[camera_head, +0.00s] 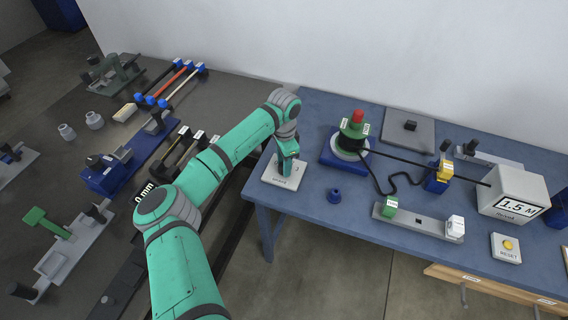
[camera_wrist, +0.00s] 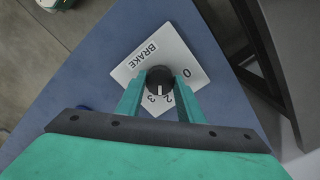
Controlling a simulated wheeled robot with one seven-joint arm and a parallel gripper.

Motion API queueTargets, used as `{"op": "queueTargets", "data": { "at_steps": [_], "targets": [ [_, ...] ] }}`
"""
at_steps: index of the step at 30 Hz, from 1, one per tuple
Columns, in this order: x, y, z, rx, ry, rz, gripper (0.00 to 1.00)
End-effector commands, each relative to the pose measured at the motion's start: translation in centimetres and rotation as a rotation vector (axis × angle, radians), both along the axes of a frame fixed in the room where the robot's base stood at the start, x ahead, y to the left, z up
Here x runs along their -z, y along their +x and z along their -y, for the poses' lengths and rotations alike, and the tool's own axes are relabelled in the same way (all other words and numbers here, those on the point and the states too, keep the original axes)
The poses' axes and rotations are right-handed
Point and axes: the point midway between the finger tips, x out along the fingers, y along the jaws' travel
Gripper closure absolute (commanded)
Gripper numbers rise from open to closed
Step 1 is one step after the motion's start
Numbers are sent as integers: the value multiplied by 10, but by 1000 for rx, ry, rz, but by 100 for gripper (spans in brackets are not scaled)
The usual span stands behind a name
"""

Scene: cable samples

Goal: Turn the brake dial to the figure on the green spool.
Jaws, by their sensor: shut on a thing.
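The brake dial (camera_wrist: 160,78) is a round black knob on a white plate (camera_wrist: 135,66) marked BRAKE. The figures 0, 2 and 3 show around it; my right finger covers part of the plate. The knob's white mark points down in the wrist view, towards the space between 2 and 3. My gripper (camera_wrist: 160,97) is shut on the knob, one finger on each side. In the head view my gripper (camera_head: 286,172) stands over the plate (camera_head: 272,178) at the blue table's left end. The green spool (camera_head: 353,131), with a red top, stands on a blue base; its figure is too small to read.
A black cable runs from the spool to a white box (camera_head: 511,190) reading 1.5 M. A blue knob-like piece (camera_head: 334,195) stands right of the plate. A grey rail (camera_head: 420,222) and a RESET button (camera_head: 507,245) lie near the front edge. A dark bench (camera_head: 70,190) stands left.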

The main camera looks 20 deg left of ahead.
Motion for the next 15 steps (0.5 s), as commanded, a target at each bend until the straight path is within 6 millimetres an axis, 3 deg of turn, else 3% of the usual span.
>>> {"op": "queueTargets", "data": {
  "at_steps": [9, 15],
  "targets": [
    [0, 0, 2, -253, -5, 0, 88],
    [0, 0, 1, -321, -2, 1, 88]
  ]
}}
